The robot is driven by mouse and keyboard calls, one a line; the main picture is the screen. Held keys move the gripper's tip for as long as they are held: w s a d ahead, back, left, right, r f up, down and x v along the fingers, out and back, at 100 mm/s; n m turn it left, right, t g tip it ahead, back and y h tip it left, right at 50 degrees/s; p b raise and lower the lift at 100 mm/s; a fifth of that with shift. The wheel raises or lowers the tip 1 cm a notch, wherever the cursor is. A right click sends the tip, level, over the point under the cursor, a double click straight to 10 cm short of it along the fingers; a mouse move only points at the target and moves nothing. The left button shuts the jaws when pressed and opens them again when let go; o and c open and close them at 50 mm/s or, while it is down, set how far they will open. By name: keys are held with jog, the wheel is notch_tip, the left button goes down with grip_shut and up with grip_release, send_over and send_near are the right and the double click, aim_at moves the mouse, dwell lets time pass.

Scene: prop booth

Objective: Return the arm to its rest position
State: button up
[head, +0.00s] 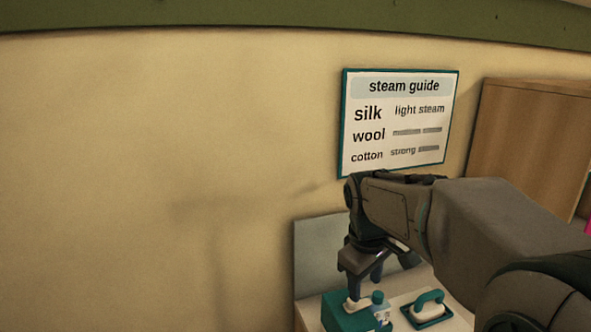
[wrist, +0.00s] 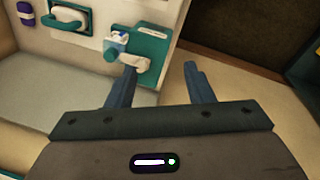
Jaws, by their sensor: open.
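My gripper (head: 364,288) points down at the end of my arm, over the counter at the lower middle of the head view. In the wrist view my gripper (wrist: 160,68) has its two fingers spread, with nothing held between them. A teal box (head: 345,313) sits just below the fingers, with a white part and a teal knob by it. In the wrist view the teal box (wrist: 155,47) lies just beyond the left fingertip. I cannot tell whether they touch.
A steam guide sign (head: 400,122) hangs on the wall. A wooden cabinet (head: 530,140) stands right. The left wall area is clear.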

jog(key=s+f+m+t, duration=0.1)
jog(key=s+f+m, duration=0.1)
jog(key=s, duration=0.6)
jog(key=s+f+m+t+y, duration=0.1)
jog(key=s+m, duration=0.4)
jog(key=s, duration=0.3)
jog(key=shift+d+f+m, duration=0.3)
jog(key=shift+d+f, duration=0.05)
jog(key=shift+f, duration=0.05)
